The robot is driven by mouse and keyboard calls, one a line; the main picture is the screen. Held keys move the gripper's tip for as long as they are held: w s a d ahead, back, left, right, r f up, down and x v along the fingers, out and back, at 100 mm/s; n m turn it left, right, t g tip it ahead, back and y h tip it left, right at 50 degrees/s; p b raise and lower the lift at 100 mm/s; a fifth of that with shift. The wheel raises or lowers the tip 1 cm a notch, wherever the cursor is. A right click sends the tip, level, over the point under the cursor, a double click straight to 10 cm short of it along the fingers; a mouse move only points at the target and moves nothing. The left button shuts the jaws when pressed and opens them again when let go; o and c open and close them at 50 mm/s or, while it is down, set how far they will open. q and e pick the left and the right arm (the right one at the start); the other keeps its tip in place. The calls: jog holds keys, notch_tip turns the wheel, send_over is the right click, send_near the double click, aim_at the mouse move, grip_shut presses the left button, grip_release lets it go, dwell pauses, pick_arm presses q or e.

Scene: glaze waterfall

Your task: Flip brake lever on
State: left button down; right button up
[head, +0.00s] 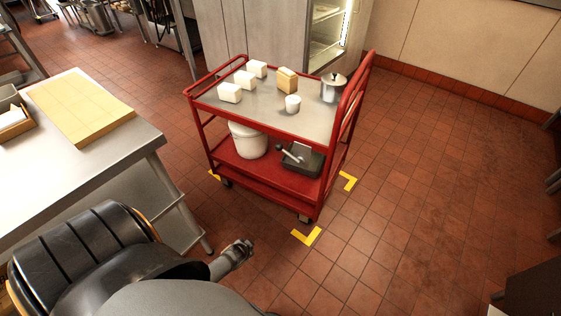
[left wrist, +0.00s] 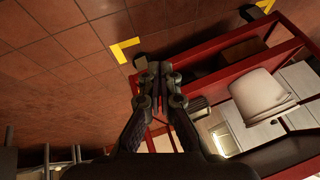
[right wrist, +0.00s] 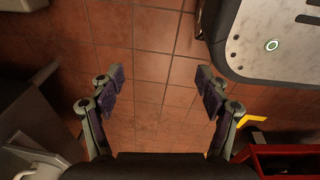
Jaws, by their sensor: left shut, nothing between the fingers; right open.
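A red cart (head: 265,186) stands on the tiled floor. Its near caster (head: 304,219) sits beside a yellow floor mark, and another caster (head: 227,184) is at its left corner. I cannot make out a brake lever on either caster. My left gripper (head: 238,252) is low in front of the cart, apart from it in the head view. In the left wrist view the left gripper (left wrist: 158,82) is shut and empty, its tips overlapping the view of the red frame and a dark caster (left wrist: 143,62). My right gripper (right wrist: 160,84) is open and empty above bare floor.
The cart's top holds white blocks (head: 229,93), a yellowish block (head: 287,80), a cup and a lidded pot (head: 332,88). A white bucket (head: 248,140) and a dark tray stand below. A steel table (head: 110,160) is left.

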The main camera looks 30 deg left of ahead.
aim_at(289, 155)
pick_arm(q)
jog(key=w+a+r+m+t+b, duration=0.1)
jog(key=w+a+r+t+b, duration=0.2)
jog(key=w, duration=0.7)
jog(key=w+d+r+m+t+y+b, duration=0.1)
jog(key=w+r+t+b, duration=0.2)
jog(key=r, duration=0.9)
jog(key=w+d+r+m+t+y+b, duration=0.1)
jog(key=w+r+t+b, duration=0.2)
jog(key=w+r, duration=0.5)
notch_tip(289, 155, up, 5)
jog(key=shift+w+d+r+b, duration=0.15)
jog(key=shift+w+d+b, duration=0.1)
jog(key=shift+b, duration=0.35)
pick_arm(e)
jog(key=w+f, duration=0.6)
jog(key=w, duration=0.2)
jog(key=shift+a+f, duration=0.15)
jog(key=shift+a, duration=0.25)
